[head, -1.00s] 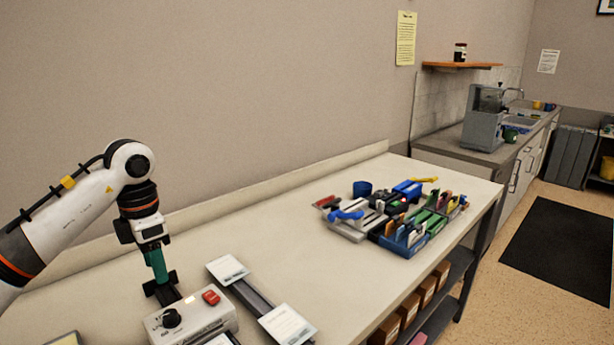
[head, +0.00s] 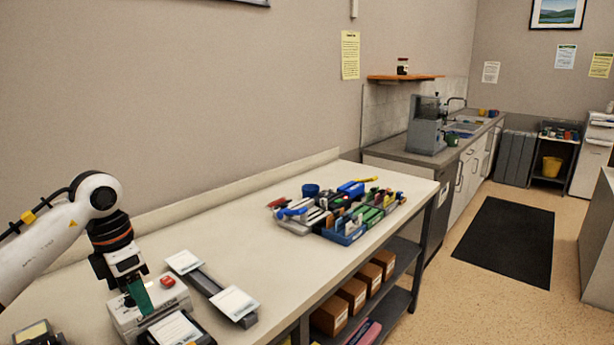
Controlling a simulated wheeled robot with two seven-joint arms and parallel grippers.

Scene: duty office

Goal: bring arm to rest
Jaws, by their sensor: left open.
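My left arm comes in from the left in the head view. Its gripper (head: 137,300) points down at the near left of the long bench (head: 230,215). The gripper is open, with a green part showing on it, and I see nothing held in it. It is in front of or over a grey box with a red button (head: 167,282); whether it touches the box I cannot tell. My right gripper is not in view.
A grey bar with white cards (head: 205,285) lies right of the box. Several coloured tools and bins (head: 345,212) stand at the bench's far end. Cardboard boxes (head: 330,314) sit on the shelf below. Bare bench top lies between. A dark mat (head: 505,240) lies on open floor.

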